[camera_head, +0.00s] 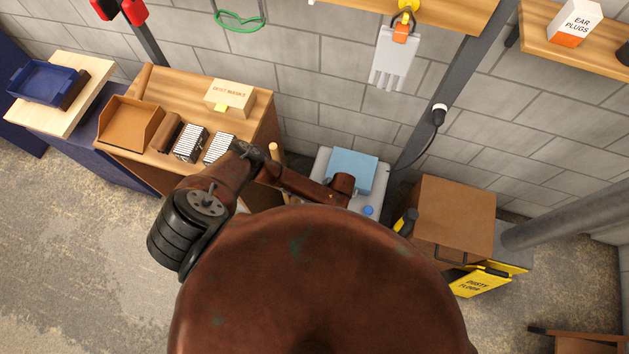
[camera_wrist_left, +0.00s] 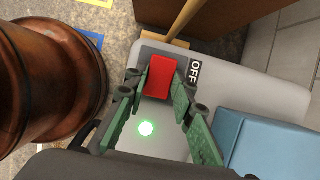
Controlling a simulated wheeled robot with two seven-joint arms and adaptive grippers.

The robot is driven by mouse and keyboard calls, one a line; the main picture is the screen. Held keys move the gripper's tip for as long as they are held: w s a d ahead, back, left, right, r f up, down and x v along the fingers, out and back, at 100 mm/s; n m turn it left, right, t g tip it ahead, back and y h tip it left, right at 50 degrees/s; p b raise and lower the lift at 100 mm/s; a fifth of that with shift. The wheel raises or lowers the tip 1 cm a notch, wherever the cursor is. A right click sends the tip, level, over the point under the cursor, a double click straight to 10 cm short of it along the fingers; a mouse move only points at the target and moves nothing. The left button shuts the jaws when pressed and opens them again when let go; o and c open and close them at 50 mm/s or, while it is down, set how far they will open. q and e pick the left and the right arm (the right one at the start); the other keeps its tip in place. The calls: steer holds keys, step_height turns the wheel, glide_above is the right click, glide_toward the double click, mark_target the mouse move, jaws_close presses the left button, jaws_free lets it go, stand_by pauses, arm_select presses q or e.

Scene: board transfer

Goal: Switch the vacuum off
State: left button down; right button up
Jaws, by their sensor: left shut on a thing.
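The vacuum (camera_head: 322,163) is a light grey box with a blue block on top, partly hidden behind my brown arm in the head view. In the left wrist view its grey top (camera_wrist_left: 235,78) carries a red switch (camera_wrist_left: 161,76), a black "OFF" label (camera_wrist_left: 194,71) just right of the switch, and a glowing green light (camera_wrist_left: 146,128). My left gripper (camera_wrist_left: 160,88) has its green fingers on either side of the red switch and is shut on it. The head view hides these fingers. My right gripper is not in view.
The blue block (camera_wrist_left: 262,145) stands close to the right of the left gripper. A wooden bench (camera_head: 180,92) with trays and a dust-mask box (camera_head: 230,98) is at left. A brown cabinet (camera_head: 453,215) and a yellow sign (camera_head: 478,284) are at right.

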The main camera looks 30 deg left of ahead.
arm_select(q)
steer(key=p, duration=0.1)
steer(key=h+p, duration=0.1)
steer(key=shift+s+a+r+h+p, duration=0.25)
steer(key=shift+a+h+p, duration=0.05)
steer(key=shift+a+p, duration=0.05)
steer(key=shift+a+t+h+p, duration=0.1)
steer(key=shift+t+h+p, duration=0.2)
steer(key=shift+h, duration=0.2)
steer(key=shift+f+h, duration=0.2)
steer(key=shift+h, duration=0.7)
steer(key=c, duration=2)
jaws_free()
steer(key=o, duration=0.4)
steer(key=shift+a, duration=0.1)
steer(key=shift+w+r, duration=0.1)
steer(key=shift+r, duration=0.05)
step_height(320, 180, up, 12)
steer(key=shift+f, duration=0.15)
